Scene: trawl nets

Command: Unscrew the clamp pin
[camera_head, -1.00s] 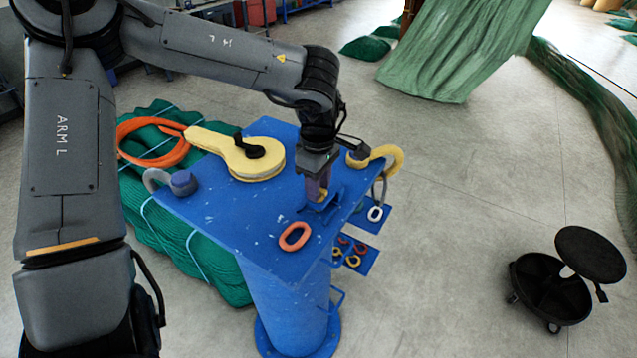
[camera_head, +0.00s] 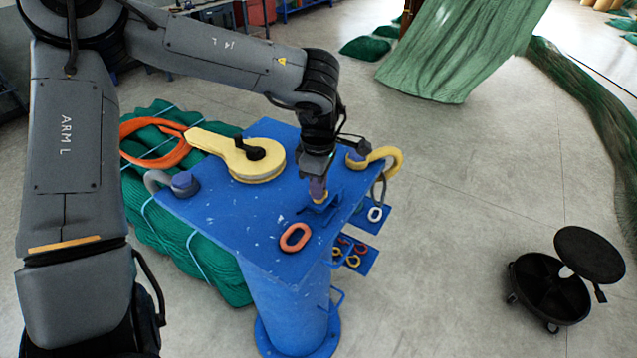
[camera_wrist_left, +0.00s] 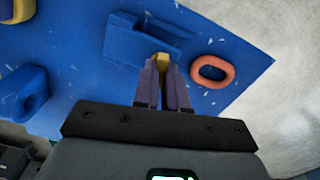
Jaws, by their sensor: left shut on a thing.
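The clamp pin (camera_wrist_left: 162,60) is a small yellow piece, mostly hidden between my fingers at the blue clamp block. My left gripper (camera_head: 318,192) points down over the table and is shut on this yellow pin. In the left wrist view, its two purple fingers (camera_wrist_left: 164,78) close around the pin from both sides. The blue clamp block (camera_wrist_left: 148,38) stands on the blue table top (camera_head: 225,215), just beyond the fingertips. How far the pin sits in the clamp cannot be seen. My right gripper is in neither view.
An orange link (camera_head: 294,237) lies on the table near the clamp. A yellow hook (camera_head: 383,158) sits at the right corner, a yellow round block (camera_head: 262,168) at the back, and a grey-blue shackle (camera_head: 183,184) at the left. Small rings hang on side plates. The table's middle is clear.

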